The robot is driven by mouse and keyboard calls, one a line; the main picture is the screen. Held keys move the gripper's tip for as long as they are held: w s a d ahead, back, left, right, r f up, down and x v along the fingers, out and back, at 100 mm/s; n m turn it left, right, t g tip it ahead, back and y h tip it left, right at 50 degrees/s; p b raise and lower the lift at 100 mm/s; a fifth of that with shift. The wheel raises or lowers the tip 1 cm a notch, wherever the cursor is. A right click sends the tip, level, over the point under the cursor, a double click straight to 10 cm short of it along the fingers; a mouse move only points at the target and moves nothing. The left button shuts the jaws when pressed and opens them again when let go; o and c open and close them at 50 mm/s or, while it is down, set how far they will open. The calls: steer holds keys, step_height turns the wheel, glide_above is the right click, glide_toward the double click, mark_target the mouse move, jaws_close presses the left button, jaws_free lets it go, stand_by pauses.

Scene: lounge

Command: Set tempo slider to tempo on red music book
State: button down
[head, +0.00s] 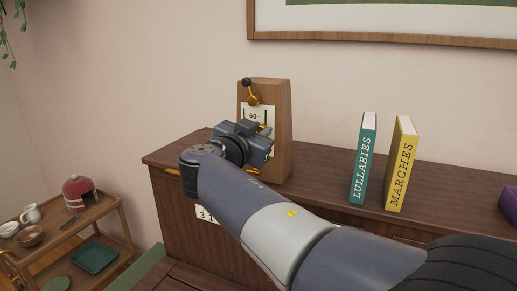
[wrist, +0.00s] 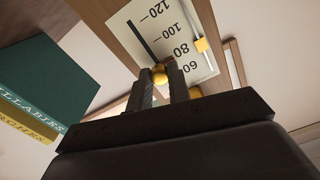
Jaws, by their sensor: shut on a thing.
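A wooden metronome (head: 281,135) stands on the brown cabinet, with a white scale card (head: 250,115) on its front. In the wrist view the scale card (wrist: 152,40) shows 120, 100, 80 and 60 beside a dark slot. My gripper (head: 262,148) is at the metronome's front. In the wrist view its fingertips are shut on a round gold slider knob (wrist: 159,69), near the 80 and 60 end of the scale. The exact mark is unclear. No red music book is visible.
A teal LULLABIES book (head: 362,160) and a yellow MARCHES book (head: 401,166) stand on the cabinet (head: 320,186) to the right. A purple object (head: 509,205) is at the far right. A wooden cart (head: 118,222) with dishes stands at lower left.

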steer(key=shift+r, duration=1.4)
steer(key=c, duration=1.3)
jaws_free()
steer(key=shift+f, duration=0.1)
steer(key=shift+b, duration=0.3)
steer(key=shift+s+a, duration=0.15)
steer(key=shift+s, duration=0.1)
steer(key=b+v, duration=0.3)
steer(key=v, duration=0.7)
steer(key=shift+s+b, duration=0.15)
steer(key=shift+b, duration=0.15)
